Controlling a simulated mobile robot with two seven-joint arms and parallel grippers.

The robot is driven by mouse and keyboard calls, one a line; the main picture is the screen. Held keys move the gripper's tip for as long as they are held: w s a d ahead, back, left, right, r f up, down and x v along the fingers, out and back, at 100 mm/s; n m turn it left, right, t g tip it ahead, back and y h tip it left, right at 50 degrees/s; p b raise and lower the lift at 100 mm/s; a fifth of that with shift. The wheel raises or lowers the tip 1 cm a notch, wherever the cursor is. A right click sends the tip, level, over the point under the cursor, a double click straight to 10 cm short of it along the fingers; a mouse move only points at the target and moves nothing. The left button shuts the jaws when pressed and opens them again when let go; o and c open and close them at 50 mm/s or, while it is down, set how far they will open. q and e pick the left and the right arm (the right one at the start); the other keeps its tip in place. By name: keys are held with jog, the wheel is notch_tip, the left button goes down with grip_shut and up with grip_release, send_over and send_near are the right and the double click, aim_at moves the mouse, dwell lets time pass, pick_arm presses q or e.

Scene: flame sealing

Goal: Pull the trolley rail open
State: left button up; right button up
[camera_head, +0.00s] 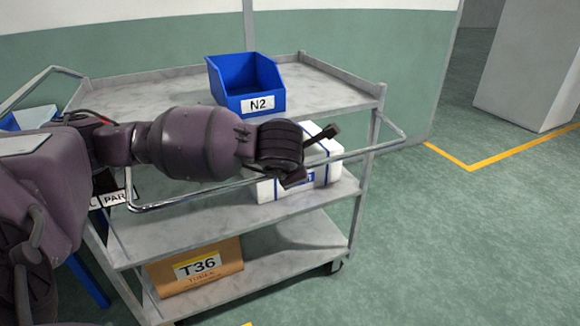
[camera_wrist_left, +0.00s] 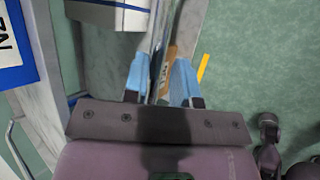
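The metal trolley rail (camera_head: 212,192) runs across the front of the grey trolley (camera_head: 325,90), below its top shelf. It stands out from the trolley with bent ends. My left arm reaches in from the left, and its wrist covers part of the rail in the head view. In the left wrist view the rail (camera_wrist_left: 156,45) runs between the two blue fingertips of my left gripper (camera_wrist_left: 158,80). The fingers stand on both sides of the rail with gaps visible. My right gripper is in neither view.
A blue bin marked N2 (camera_head: 246,80) stands on the top shelf. A white box (camera_head: 325,175) is on the middle shelf, behind the rail. A cardboard box marked T36 (camera_head: 215,282) is on the bottom shelf. The floor (camera_head: 470,250) to the right is clear.

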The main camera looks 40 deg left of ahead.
pick_arm(q)
jog(key=o, duration=0.4)
jog(key=shift+s+d+f, duration=0.1)
jog(key=shift+d+f, duration=0.1)
jog(key=shift+f, duration=0.25)
jog(key=shift+s+d+f, duration=0.1)
jog(key=shift+d+f, duration=0.1)
jog(key=shift+f, duration=0.2)
jog(key=shift+a+r, duration=0.1)
jog(key=shift+a, duration=0.05)
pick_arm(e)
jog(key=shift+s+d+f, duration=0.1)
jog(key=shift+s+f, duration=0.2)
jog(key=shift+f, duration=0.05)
pick_arm(q)
jog(key=shift+w+r, duration=0.1)
jog(key=shift+r, duration=0.05)
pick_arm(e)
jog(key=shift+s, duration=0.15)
pick_arm(q)
jog(key=shift+a+r, duration=0.15)
jog(key=shift+r, duration=0.05)
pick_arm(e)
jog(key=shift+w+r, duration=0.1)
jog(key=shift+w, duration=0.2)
pick_arm(q)
jog(key=shift+r, duration=0.1)
